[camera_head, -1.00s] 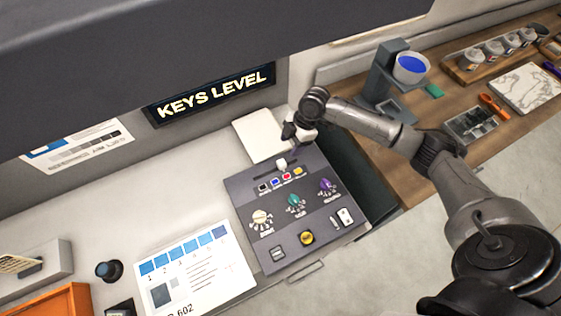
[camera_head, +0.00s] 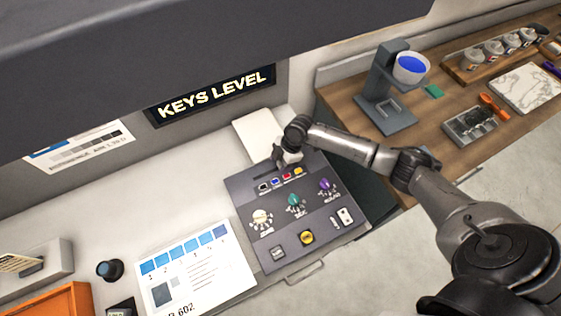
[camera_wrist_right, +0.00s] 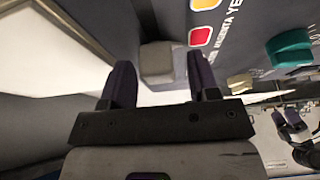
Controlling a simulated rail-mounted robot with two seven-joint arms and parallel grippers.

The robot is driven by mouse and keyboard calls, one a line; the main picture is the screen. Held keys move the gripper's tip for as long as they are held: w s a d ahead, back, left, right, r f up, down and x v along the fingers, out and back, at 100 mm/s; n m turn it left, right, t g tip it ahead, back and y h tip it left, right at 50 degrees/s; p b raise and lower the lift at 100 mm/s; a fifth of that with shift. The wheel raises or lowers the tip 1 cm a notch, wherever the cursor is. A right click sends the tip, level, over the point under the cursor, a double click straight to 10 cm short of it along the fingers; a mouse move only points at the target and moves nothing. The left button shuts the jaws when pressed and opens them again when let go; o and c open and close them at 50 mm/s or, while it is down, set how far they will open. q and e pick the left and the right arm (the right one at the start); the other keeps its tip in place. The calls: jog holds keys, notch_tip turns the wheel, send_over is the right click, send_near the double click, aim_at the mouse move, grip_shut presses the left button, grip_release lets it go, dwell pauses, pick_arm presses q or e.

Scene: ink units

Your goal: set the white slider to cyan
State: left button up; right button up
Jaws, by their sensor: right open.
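The white slider's knob (camera_wrist_right: 157,60) is a pale block in the right wrist view. It stands close to the magenta key, on the dark panel. My right gripper (camera_head: 276,163) is over the slider slot at the panel's upper edge in the head view, where it hides the knob. In the right wrist view my open right gripper (camera_wrist_right: 162,80) has its dark purple fingers to either side of the knob, with gaps visible and no clear contact. The blue key (camera_head: 276,182), which may be cyan, sits between the black and magenta keys. My left gripper is not in view.
The panel (camera_head: 325,215) also carries a green knob (camera_head: 295,202), a purple knob (camera_head: 326,187) and a cream knob (camera_head: 261,219). A white chart (camera_head: 200,270) lies left of it. A wooden bench (camera_head: 450,110) with a grey stand is at right.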

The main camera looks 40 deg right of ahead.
grip_shut()
dwell(0.4)
